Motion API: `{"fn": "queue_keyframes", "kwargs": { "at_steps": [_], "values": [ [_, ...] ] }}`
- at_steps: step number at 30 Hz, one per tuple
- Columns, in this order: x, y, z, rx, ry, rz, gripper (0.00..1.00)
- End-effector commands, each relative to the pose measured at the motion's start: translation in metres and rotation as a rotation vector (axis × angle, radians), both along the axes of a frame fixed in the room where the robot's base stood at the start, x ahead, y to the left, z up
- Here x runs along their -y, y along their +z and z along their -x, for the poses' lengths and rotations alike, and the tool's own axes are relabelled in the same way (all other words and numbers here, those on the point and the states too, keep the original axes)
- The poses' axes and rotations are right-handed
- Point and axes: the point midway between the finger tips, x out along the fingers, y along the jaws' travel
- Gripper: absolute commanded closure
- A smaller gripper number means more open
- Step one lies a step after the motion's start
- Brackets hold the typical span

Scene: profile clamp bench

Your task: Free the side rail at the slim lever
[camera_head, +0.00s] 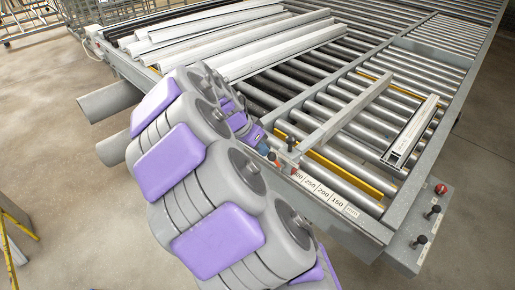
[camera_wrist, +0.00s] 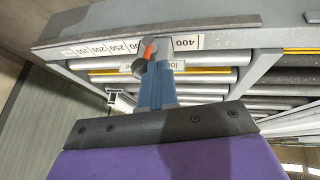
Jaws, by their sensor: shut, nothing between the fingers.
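My gripper (camera_head: 262,148) is at the near edge of the roller bench, its end partly hidden by my arm in the head view. In the wrist view my gripper (camera_wrist: 156,66) shows blue fingers closed together with nothing between them. Just beyond their tips is a small lever with an orange end (camera_wrist: 149,50) and a round grey knob (camera_wrist: 139,68); I cannot tell whether they touch. The likely side rail (camera_head: 345,115) is a grey bar lying across the rollers. A thin dark knobbed lever (camera_head: 291,144) stands at its near end; I cannot tell which lever is the slim one.
The bench edge carries a number scale (camera_head: 328,196), and a 400 label (camera_wrist: 186,42) in the wrist view. A short pale profile (camera_head: 411,132) lies on the rollers at right. Long white profiles (camera_head: 235,45) lie at back left. A red button (camera_head: 441,189) sits at the right corner.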

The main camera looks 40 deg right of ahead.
Motion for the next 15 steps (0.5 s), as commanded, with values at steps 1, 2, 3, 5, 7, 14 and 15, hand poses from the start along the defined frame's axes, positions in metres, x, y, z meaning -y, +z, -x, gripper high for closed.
{"fn": "queue_keyframes", "kwargs": {
  "at_steps": [1,2,3,5,7,14,15],
  "values": [
    [0.0,0.001,0.006,0.034,-0.004,-0.003,1.0],
    [0.0,0.001,0.008,0.054,-0.004,-0.005,1.0],
    [0.0,0.002,0.01,0.087,-0.002,-0.007,1.0],
    [0.0,0.004,0.016,0.131,-0.004,-0.012,1.0],
    [0.001,0.005,0.02,0.187,-0.003,-0.015,1.0],
    [0.002,0.006,0.035,0.333,-0.004,-0.027,1.0],
    [0.002,0.007,0.036,0.35,-0.003,-0.029,1.0]
  ]
}}
